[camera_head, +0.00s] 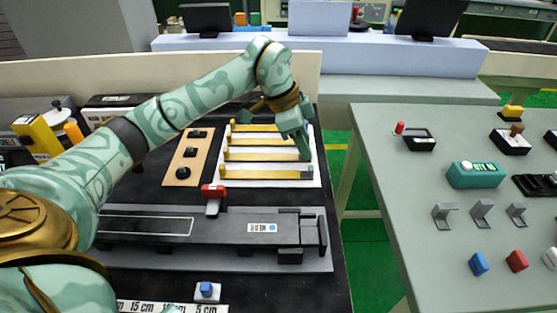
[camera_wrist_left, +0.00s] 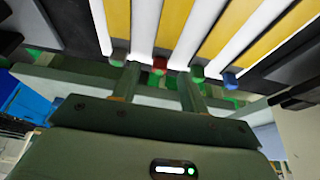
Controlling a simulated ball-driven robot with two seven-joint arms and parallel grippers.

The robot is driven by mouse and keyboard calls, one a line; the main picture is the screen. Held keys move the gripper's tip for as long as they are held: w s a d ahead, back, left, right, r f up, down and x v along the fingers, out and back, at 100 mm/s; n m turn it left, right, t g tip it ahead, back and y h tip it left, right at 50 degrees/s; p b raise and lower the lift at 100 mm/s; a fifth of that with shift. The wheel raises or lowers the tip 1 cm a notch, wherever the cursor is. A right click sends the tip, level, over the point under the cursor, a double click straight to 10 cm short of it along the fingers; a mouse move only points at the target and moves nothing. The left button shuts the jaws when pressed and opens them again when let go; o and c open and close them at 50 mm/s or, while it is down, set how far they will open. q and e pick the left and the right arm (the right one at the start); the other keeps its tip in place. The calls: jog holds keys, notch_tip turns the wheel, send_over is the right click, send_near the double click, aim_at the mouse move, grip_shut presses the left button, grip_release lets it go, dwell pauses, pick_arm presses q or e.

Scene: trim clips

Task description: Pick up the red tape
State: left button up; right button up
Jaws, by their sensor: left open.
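A small red piece, likely the red tape (camera_wrist_left: 160,64), sits at the end of one of the yellow strips in the left wrist view. It lies between the two fingertips of my left gripper (camera_wrist_left: 158,74), which is open and apart from it as far as I can tell. In the head view my left gripper (camera_head: 298,140) hangs over the right ends of the yellow strips (camera_head: 262,155) on a white board (camera_head: 228,181). The red piece is hidden there behind the gripper. My right gripper is not in view.
Green and blue end pieces (camera_wrist_left: 230,80) flank the red one. A grey fixture with a red-handled clamp (camera_head: 213,192) stands in front of the board. A wooden strip with black knobs (camera_head: 189,152) is left of it. A second table (camera_head: 385,165) stands right, across a gap.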

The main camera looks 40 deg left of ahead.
pick_arm(q)
jog(key=shift+x, duration=1.05)
jog(key=shift+s+r, duration=0.1)
jog(key=shift+r, duration=0.05)
jog(key=shift+c, duration=0.6)
grip_shut()
